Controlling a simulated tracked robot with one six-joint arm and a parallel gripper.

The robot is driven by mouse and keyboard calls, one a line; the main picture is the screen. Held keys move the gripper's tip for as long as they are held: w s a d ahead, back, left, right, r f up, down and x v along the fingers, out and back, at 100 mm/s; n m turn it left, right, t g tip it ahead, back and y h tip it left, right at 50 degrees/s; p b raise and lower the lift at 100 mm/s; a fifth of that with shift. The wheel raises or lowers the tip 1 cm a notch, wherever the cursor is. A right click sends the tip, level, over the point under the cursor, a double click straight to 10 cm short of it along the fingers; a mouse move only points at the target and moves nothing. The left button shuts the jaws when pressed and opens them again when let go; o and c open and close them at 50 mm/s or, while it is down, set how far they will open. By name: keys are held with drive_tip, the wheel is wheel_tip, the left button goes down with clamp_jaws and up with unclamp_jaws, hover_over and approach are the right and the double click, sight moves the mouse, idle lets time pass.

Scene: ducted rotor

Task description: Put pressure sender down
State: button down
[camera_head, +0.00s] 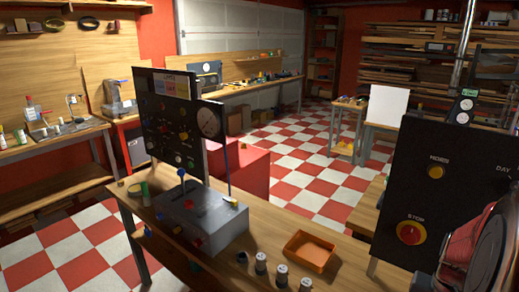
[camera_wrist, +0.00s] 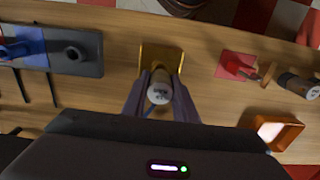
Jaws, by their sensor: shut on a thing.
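In the wrist view my gripper (camera_wrist: 160,98) is shut on a small cylinder, which I take to be the pressure sender (camera_wrist: 159,88). Its pale round end with dark markings faces the camera, between the two dark fingers. My gripper cannot be made out in the head view.
In the wrist view a dark block with a round knob (camera_wrist: 85,65) is at left. A red pad (camera_wrist: 237,66), a lying cylinder (camera_wrist: 295,84) and an orange tray (camera_wrist: 278,130) are at right. The head view shows a workbench with a grey box (camera_head: 200,218) and control panels.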

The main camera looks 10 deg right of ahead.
drive_tip(key=shift+w, duration=0.1)
drive_tip(key=w+a+r+n, duration=0.25)
drive_tip(key=w+a, duration=0.25)
drive_tip(key=w, duration=0.5)
drive_tip(key=w+a+r+n, duration=0.1)
drive_tip(key=w+a+n, duration=0.3)
drive_tip(key=w, duration=0.7)
drive_tip(key=w+a+n, duration=0.1)
drive_tip(key=w+a, duration=0.3)
drive_tip(key=a, duration=0.3)
drive_tip(key=w+a+r+n, duration=0.1)
drive_tip(key=w+a, duration=0.4)
drive_tip(key=a, duration=0.2)
drive_tip(key=w+a+n, duration=0.1)
drive_tip(key=w+a, duration=0.3)
drive_tip(key=a, duration=0.4)
drive_tip(key=shift+w+a+r, duration=0.1)
drive_tip(key=shift+w+r, duration=0.25)
